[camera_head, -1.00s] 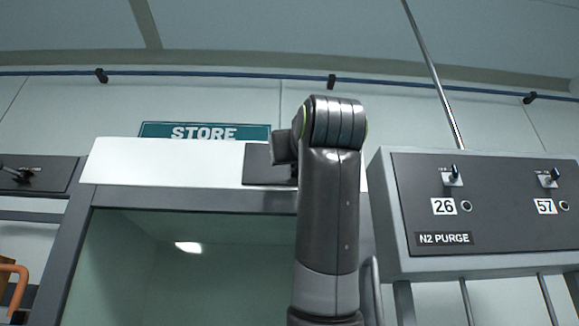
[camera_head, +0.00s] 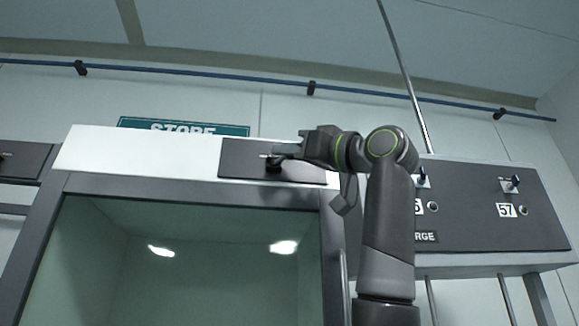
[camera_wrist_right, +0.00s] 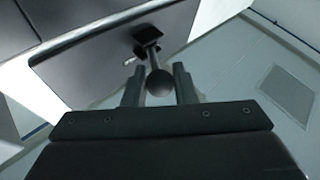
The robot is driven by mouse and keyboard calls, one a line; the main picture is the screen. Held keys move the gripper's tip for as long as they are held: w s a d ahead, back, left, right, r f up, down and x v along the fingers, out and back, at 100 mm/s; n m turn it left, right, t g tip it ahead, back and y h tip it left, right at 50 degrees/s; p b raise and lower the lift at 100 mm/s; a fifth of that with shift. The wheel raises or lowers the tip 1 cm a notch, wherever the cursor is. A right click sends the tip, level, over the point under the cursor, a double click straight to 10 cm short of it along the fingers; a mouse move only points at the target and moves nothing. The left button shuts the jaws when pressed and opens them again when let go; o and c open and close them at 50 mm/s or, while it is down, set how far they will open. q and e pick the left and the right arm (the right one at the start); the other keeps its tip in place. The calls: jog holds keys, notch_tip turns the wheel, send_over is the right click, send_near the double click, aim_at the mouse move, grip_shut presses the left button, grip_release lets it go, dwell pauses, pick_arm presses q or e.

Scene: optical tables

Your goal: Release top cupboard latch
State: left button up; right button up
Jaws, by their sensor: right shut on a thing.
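The cupboard's white top rail (camera_head: 140,155) carries a dark panel (camera_head: 235,160) with the latch (camera_head: 273,166), a small black lever. In the right wrist view the latch (camera_wrist_right: 158,83) is a short stem ending in a round dark knob, standing out from a dark plate (camera_wrist_right: 85,70). My right gripper (camera_head: 283,154) reaches it from the right. In the wrist view its two fingers stand on either side of the knob, shut on it. My left gripper is not in view.
The cupboard's glass front (camera_head: 190,260) is below the rail, within a grey frame. A STORE sign (camera_head: 185,127) is behind the rail, partly hidden. A purge box with switches (camera_head: 480,225) stands close on the right, partly behind my right arm.

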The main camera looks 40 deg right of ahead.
dwell(0.4)
jog(key=o, duration=1)
jog(key=shift+w, duration=0.15)
jog(key=shift+c, duration=0.2)
jog(key=b+v, duration=0.7)
jog(key=v, duration=1)
jog(key=shift+s+d+b, duration=0.2)
jog(key=shift+d+b, duration=0.1)
jog(key=shift+b, duration=0.05)
jog(key=shift+w+f, duration=0.1)
jog(key=shift+f, duration=0.05)
